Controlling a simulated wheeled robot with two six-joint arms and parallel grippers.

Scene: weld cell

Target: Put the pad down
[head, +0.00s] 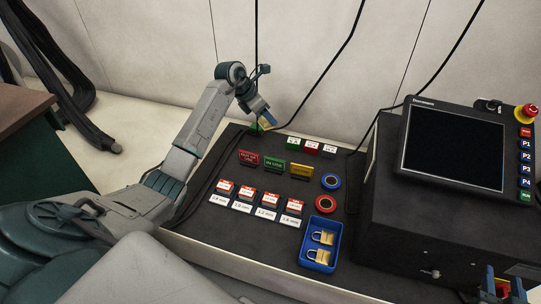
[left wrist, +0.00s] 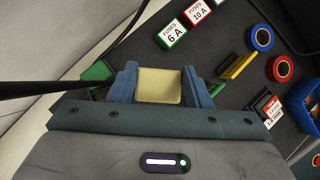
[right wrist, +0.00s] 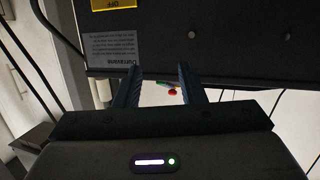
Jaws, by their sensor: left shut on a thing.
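The pad (left wrist: 158,86) is a small pale yellow block. My left gripper (left wrist: 160,84) is shut on it, with one blue finger on each side. In the head view my left gripper (head: 264,118) is at the back left edge of the dark bench top (head: 225,158), with a little of the pad (head: 266,125) showing. I cannot tell whether the pad touches the bench. My right gripper (right wrist: 160,88) is open and empty in front of a dark cabinet; its blue fingers (head: 503,289) show at the lower right of the head view.
Fuse boxes (head: 312,145), coloured tags (head: 274,170), labelled small boxes (head: 246,191), tape rolls (head: 331,181) and a blue padlock tray (head: 306,255) fill the bench. A green thing (left wrist: 97,72) lies close to my left gripper. A screen console (head: 452,145) stands right. Black cables hang behind.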

